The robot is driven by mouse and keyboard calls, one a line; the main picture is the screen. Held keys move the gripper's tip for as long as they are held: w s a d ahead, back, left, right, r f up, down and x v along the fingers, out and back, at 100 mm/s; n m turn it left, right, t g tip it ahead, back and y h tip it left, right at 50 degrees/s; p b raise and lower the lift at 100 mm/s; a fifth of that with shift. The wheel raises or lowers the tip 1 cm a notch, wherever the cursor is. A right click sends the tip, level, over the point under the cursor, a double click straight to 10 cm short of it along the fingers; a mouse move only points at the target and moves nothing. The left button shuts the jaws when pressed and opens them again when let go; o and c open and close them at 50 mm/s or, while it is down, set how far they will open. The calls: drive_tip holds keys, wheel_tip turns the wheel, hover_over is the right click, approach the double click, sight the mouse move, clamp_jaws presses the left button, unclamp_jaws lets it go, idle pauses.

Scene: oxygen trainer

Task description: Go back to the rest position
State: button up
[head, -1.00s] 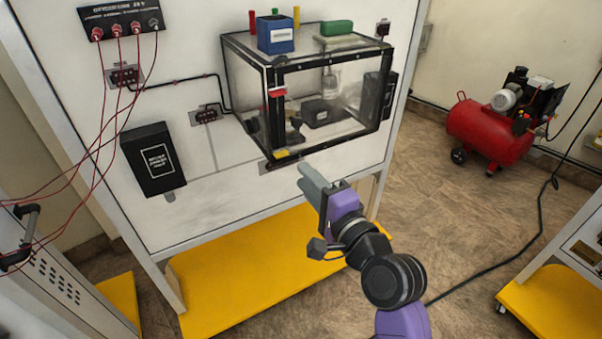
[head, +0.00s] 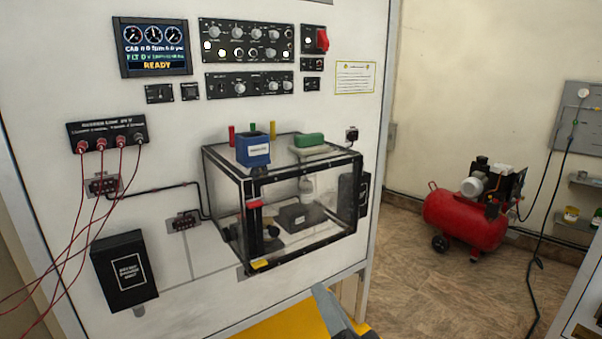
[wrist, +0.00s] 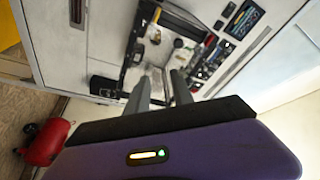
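My gripper (head: 326,298) shows at the bottom edge of the head view, with only its grey fingers and a bit of the wrist in the picture. It is in front of and below the clear-walled box (head: 300,243) on the white panel, apart from it. In the wrist view my gripper (wrist: 160,80) has its two grey fingers apart, with nothing seen held between them. The purple gripper body fills the bottom of that view. The rest of my arm is out of the head view.
The white trainer panel (head: 180,60) carries a display (head: 155,48), control units (head: 245,45) and a black box (head: 123,271). Red cables (head: 68,225) hang at the left. A red compressor (head: 465,215) stands on the open floor at the right; it also shows in the wrist view (wrist: 45,142).

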drive_tip(key=s+d+f+n+h, duration=0.25)
drive_tip(key=s+d+f, duration=0.2)
drive_tip(key=s, duration=0.45)
drive_tip(key=s+d+f+n+h, duration=0.2)
drive_tip(key=s+d+f+n, duration=0.15)
drive_tip(key=s+d, duration=0.4)
drive_tip(key=s+d+f+g+h+b, duration=0.1)
drive_tip(key=s+f+g, duration=0.1)
drive_tip(key=s, duration=1)
drive_tip(key=s+d+f+g+h, duration=0.1)
drive_tip(key=s+f, duration=0.3)
drive_tip(key=s, duration=0.8)
drive_tip(key=shift+s+d+n+g+h+b, duration=0.15)
drive_tip(key=shift+d+n+g+h+b, duration=0.25)
drive_tip(key=shift+d, duration=0.25)
